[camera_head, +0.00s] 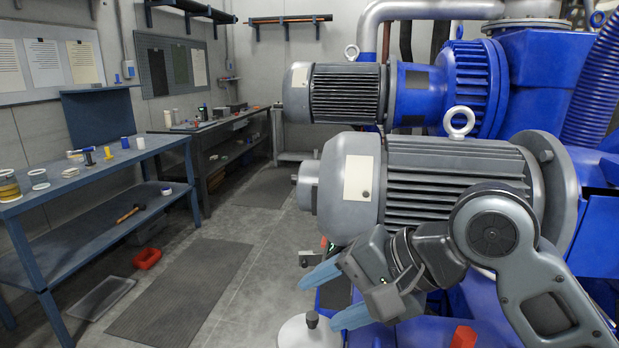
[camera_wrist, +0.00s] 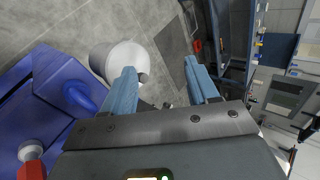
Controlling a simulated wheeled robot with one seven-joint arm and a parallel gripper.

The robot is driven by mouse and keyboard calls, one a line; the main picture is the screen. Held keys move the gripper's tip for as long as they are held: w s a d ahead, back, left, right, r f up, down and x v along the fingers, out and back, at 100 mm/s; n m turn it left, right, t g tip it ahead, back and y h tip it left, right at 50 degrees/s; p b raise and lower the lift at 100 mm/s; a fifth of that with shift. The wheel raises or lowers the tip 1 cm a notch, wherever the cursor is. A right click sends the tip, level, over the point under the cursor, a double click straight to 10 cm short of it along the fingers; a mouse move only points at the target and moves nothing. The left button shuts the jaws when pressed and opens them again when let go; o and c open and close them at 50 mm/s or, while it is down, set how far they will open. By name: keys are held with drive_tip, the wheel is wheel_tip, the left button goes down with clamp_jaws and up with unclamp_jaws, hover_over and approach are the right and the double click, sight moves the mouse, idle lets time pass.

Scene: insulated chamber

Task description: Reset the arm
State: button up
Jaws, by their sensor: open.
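My gripper (camera_head: 335,297) is at the lower middle of the head view, with its two light-blue fingers apart and nothing between them. In the wrist view the two fingers of my gripper (camera_wrist: 163,90) point away over the floor, spread wide. My arm comes in from the lower right, bent at a round grey joint, in front of a large grey motor (camera_head: 440,180). Below the fingers a white round container (camera_head: 308,333) with a dark knob stands low; a white round thing also shows between and left of the fingers in the wrist view (camera_wrist: 122,62).
Blue machinery (camera_head: 560,80) and a second motor (camera_head: 346,93) fill the right side, close behind my arm. A blue workbench (camera_head: 90,175) with small items stands at left. A dark bench (camera_head: 215,125) is farther back. The floor between has a dark mat (camera_head: 180,295) and a red bin (camera_head: 147,258).

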drive_tip(key=s+a+m+t+y, duration=0.1)
drive_tip(key=a+m+t+y, duration=0.1)
drive_tip(key=a+t+y, duration=0.3)
drive_tip(key=s+d+f+m+t+h, duration=0.1)
drive_tip(key=s+d+f+t+h, duration=0.2)
drive_tip(key=s+d+f+h, duration=0.45)
drive_tip(key=s+d+f+m+t+h, duration=0.1)
drive_tip(key=s+d+f+t+h, duration=0.2)
drive_tip(key=s+d+f, duration=0.5)
drive_tip(key=s+d+r+n+h, duration=0.1)
drive_tip(key=s+d+n, duration=0.3)
drive_tip(key=s, duration=0.6)
drive_tip(key=s+d+r+n+h, duration=0.2)
drive_tip(key=s+d+n, duration=0.2)
drive_tip(key=s, duration=0.6)
drive_tip(key=shift+s+r+n, duration=0.3)
drive_tip(key=shift+r+n, duration=0.05)
drive_tip(key=shift+n, duration=0.35)
